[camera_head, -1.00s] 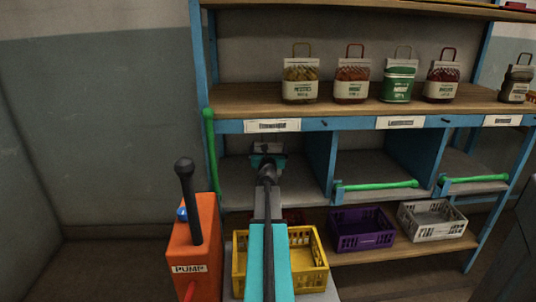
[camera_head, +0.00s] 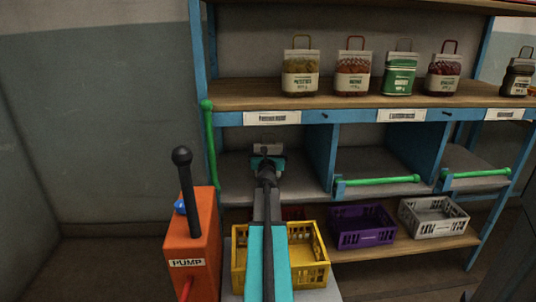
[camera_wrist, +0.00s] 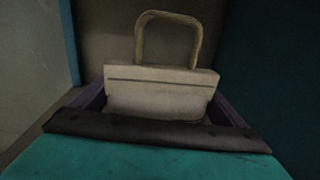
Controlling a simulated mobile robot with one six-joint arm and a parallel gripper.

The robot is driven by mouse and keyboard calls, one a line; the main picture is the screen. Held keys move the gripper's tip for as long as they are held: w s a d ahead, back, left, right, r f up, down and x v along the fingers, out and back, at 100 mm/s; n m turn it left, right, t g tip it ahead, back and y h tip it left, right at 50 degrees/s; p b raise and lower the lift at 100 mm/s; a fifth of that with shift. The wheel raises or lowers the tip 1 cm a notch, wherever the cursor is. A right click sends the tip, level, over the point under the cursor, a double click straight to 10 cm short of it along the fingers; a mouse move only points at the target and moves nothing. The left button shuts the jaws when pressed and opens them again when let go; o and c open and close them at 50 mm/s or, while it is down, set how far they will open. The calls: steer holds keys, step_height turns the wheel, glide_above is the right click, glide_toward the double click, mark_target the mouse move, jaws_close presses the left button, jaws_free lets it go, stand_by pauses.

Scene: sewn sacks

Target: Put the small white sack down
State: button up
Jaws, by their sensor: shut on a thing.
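The small white sack (camera_wrist: 160,92) is in the wrist view, pale with a dark line across its top and a tan loop handle standing up. My gripper (camera_head: 267,156) reaches into the left compartment (camera_head: 232,185) of the blue shelf unit. It is shut on the sack, whose pale top (camera_head: 266,147) shows just beyond the gripper in the head view. The sack's lower part is hidden behind the dark gripper edge, so I cannot tell whether it touches the compartment floor.
Green bars (camera_head: 376,181) cross the fronts of the middle and right compartments. Several labelled sacks stand on the board above. Below are a yellow crate (camera_head: 322,277), a purple crate (camera_head: 362,228) and a white crate (camera_head: 433,219). An orange pump (camera_head: 193,248) stands left of my arm.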

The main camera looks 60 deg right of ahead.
stand_by(0.4)
steer(key=o, duration=1.2)
steer(key=shift+f, duration=0.1)
steer(key=shift+v, duration=6)
steer(key=shift+r, duration=0.25)
